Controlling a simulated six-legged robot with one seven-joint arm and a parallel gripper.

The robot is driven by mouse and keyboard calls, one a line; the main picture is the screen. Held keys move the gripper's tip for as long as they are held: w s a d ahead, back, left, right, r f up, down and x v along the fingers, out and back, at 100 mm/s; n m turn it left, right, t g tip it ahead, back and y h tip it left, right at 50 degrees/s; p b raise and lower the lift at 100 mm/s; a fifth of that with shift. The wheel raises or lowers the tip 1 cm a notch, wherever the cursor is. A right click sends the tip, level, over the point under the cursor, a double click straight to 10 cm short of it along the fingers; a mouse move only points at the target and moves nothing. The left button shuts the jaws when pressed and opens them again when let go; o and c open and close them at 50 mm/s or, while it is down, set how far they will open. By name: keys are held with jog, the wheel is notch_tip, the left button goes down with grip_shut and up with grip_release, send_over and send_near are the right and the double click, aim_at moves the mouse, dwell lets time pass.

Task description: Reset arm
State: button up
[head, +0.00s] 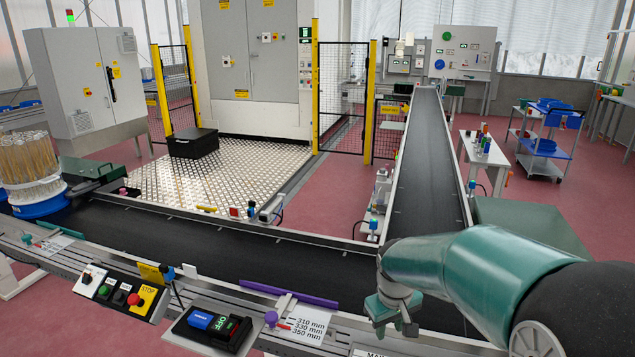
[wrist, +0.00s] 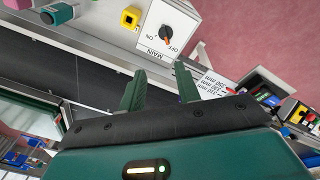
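My gripper (head: 395,312) hangs at the end of my teal arm, over the front rail at the right of the head view. In the wrist view, the two green fingers of my gripper (wrist: 160,82) stand apart with nothing between them. A MAIN on/off rotary switch (wrist: 167,35) on a pale panel shows beyond the fingertips, apart from them.
A dark conveyor belt (head: 225,237) runs along the front, and another belt (head: 421,160) runs away to the back. A black case (head: 193,142) rests on the metal floor plate.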

jog(key=s+r+m+t, duration=0.2)
jog(key=s+r, duration=0.4)
jog(key=s, duration=0.4)
jog(key=s+r+m+t, duration=0.2)
jog(key=s+r, duration=0.5)
jog(key=s, duration=0.4)
jog(key=shift+a+r+y, duration=0.2)
jog(key=shift+r+y, duration=0.05)
jog(key=shift+y, duration=0.05)
